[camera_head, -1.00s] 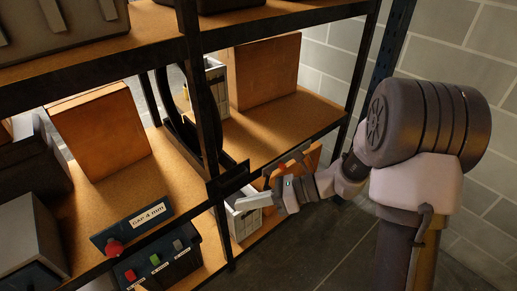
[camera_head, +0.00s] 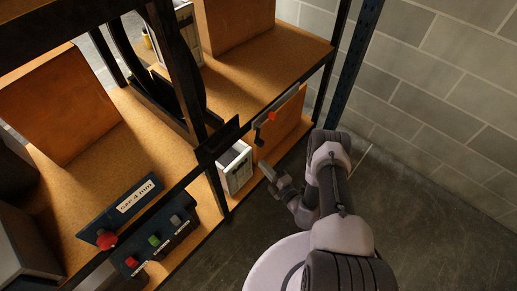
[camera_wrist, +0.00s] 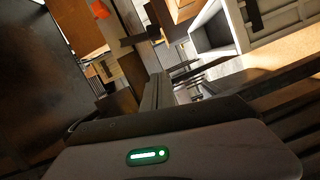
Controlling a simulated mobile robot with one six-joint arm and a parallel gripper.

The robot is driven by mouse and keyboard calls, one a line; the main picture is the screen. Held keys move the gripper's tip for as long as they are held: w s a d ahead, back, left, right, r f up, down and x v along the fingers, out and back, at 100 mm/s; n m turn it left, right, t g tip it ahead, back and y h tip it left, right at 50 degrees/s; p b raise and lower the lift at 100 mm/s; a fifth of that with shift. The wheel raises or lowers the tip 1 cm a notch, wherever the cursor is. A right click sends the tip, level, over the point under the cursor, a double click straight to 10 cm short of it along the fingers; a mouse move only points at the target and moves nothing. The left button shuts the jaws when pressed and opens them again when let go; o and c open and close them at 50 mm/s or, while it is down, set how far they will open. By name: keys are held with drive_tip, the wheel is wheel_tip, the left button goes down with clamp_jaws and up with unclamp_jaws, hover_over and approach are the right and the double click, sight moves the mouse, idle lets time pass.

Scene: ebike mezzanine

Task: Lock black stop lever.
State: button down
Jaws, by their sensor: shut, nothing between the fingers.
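A wooden panel (camera_head: 284,130) stands upright at the right end of the lower shelf, with a metal strip along its top edge. A small red part (camera_head: 272,116) sits on the strip. A short black lever (camera_head: 258,134) hangs at the strip's left end, angled downward. The red part also shows at the top left of the wrist view (camera_wrist: 100,9); I cannot clearly make out the lever there. My gripper (camera_head: 266,168) is shut and empty, in front of and below the lever, apart from it. Its fingers (camera_wrist: 158,88) point into the wrist view's middle.
A white crate (camera_head: 236,168) stands just left of my gripper under the shelf edge. A dark rack post (camera_head: 183,75) and a control box with red, green and grey buttons (camera_head: 155,243) are farther left. Open floor (camera_head: 420,220) lies to the right, before a block wall (camera_head: 440,90).

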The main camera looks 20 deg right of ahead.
drive_tip(key=w+d+f+b, duration=0.1)
drive_tip(key=w+b, duration=0.2)
drive_tip(key=w, duration=0.5)
drive_tip(key=shift+f, duration=0.1)
